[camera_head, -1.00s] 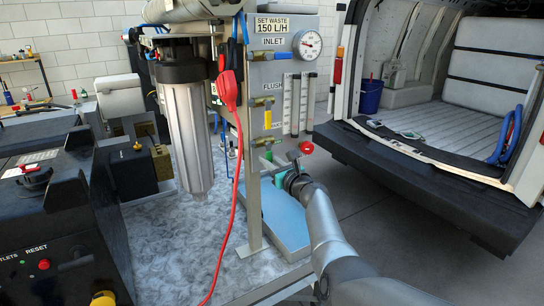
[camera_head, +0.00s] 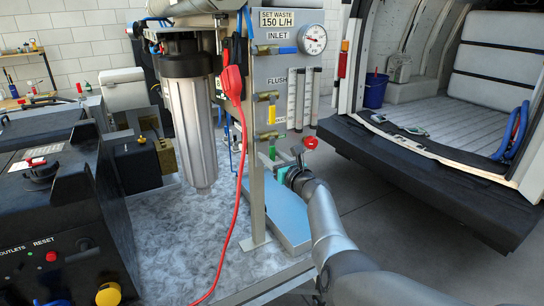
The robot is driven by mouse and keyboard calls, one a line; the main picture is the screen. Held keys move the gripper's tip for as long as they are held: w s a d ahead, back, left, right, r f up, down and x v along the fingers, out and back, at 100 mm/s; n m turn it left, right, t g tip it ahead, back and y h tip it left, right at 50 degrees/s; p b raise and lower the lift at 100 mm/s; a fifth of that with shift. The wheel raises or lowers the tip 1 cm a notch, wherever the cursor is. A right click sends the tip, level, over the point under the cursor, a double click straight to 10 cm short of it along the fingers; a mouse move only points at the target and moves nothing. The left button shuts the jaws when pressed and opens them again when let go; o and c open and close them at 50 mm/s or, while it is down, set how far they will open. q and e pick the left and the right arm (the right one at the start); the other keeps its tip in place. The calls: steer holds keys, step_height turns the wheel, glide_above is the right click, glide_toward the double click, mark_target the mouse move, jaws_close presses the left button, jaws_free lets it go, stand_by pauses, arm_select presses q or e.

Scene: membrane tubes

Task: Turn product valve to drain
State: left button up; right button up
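The panel (camera_head: 265,72) carries a column of small valves. A valve with a blue handle (camera_head: 288,50) is by the INLET label, and one with a yellow handle (camera_head: 271,115) hangs below the FLUSH label. Lower down is a valve with a green handle (camera_head: 272,152); its label is too small or covered to read. My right gripper (camera_head: 283,156) is in front of the panel's lower part, close to the green handle. Its fingers look spread, with nothing seen between them; contact with the handle cannot be told. My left gripper is not in view.
A red knob (camera_head: 311,142) sits just right of my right gripper. A clear filter housing (camera_head: 190,125) and a hanging red cable (camera_head: 238,180) are left of the panel. A blue-grey tray (camera_head: 290,222) lies below. An open van (camera_head: 430,150) stands at right.

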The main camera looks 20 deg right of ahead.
steer(key=shift+s, duration=0.1)
steer(key=shift+s+d+r+p, duration=0.1)
steer(key=shift+s+p, duration=0.5)
steer(key=s+d+p, duration=0.1)
steer(key=s+p, duration=0.2)
steer(key=s, duration=1)
steer(key=shift+s+p, duration=0.3)
steer(key=shift+s, duration=0.1)
